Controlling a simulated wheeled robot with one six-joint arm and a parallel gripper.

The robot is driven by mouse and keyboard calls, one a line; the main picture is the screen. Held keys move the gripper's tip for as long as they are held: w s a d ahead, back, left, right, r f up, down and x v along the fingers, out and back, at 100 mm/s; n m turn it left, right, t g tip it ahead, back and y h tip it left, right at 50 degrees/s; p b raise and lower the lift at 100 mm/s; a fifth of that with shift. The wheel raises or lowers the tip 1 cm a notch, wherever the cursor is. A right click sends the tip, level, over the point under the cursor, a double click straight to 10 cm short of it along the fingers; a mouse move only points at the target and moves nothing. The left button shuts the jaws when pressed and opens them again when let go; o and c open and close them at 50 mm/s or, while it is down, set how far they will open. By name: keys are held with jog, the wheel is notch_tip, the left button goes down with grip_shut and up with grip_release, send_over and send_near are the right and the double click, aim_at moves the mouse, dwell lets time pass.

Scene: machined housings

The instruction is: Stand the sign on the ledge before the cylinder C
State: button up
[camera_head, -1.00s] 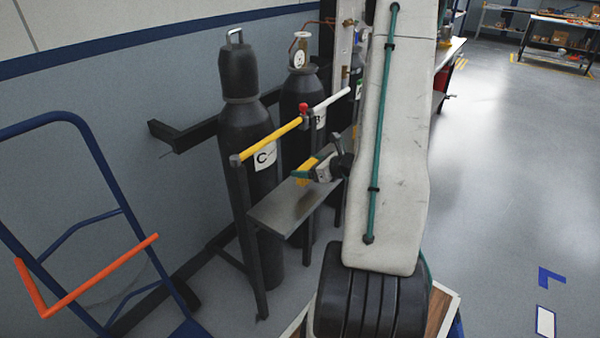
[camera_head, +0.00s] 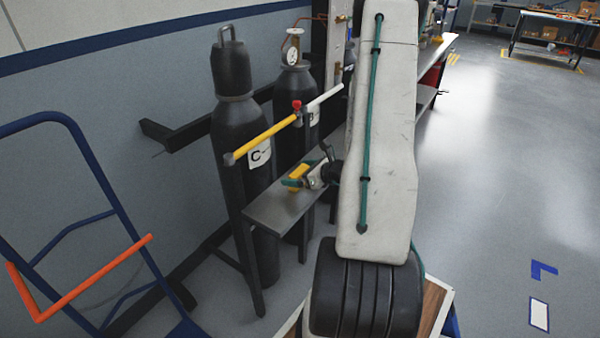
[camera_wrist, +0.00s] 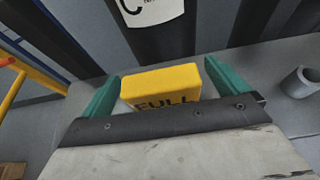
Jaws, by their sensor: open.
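The yellow sign (camera_head: 299,171), with FULL printed on it in the wrist view (camera_wrist: 160,84), is at the ledge (camera_head: 268,212) in front of cylinder C (camera_head: 239,128). The sign appears upright on the ledge, but its bottom edge is hidden. My gripper (camera_head: 296,177) is open around the sign. In the wrist view, one green finger is on each side, with a narrow gap showing at the left. Cylinder C is black, and its white C label (camera_head: 259,154) also shows at the top of the wrist view (camera_wrist: 150,8).
A yellow bar (camera_head: 262,138) crosses before cylinder C, and a white bar (camera_head: 325,98) crosses before a second dark cylinder (camera_head: 287,95). A blue hand truck (camera_head: 90,150) with an orange bar stands at left. A grey round cup-like part (camera_wrist: 300,82) is right in the wrist view. Open floor lies right.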

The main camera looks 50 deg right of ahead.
jog(key=shift+s+r, duration=0.2)
jog(key=shift+s, duration=0.05)
jog(key=a+v, duration=0.1)
jog(key=v, duration=1)
jog(key=w+a+r+n+g+y, duration=0.35)
jog(key=a+r+n, duration=0.4)
jog(key=a, duration=0.35)
jog(key=w+a+r+n+g+y, duration=0.2)
jog(key=a+r+n+g+y, duration=0.3)
jog(key=a+n, duration=0.5)
jog(key=s+a+r+n+g+h, duration=0.1)
jog(key=s+a+r+n+g, duration=0.1)
jog(key=s+a+r+n, duration=0.3)
jog(key=s+a+n+g+h, duration=0.1)
jog(key=a+n+g+h, duration=0.15)
jog(key=a, duration=0.35)
jog(key=s+a+r+n+t+h, duration=0.1)
jog(key=s+a+r+n+h, duration=0.1)
jog(key=s+r+n+h, duration=0.3)
jog(key=shift+s+r+n+h, duration=0.2)
jog(key=shift+s+n+h, duration=0.3)
jog(key=shift+s+n, duration=1.65)
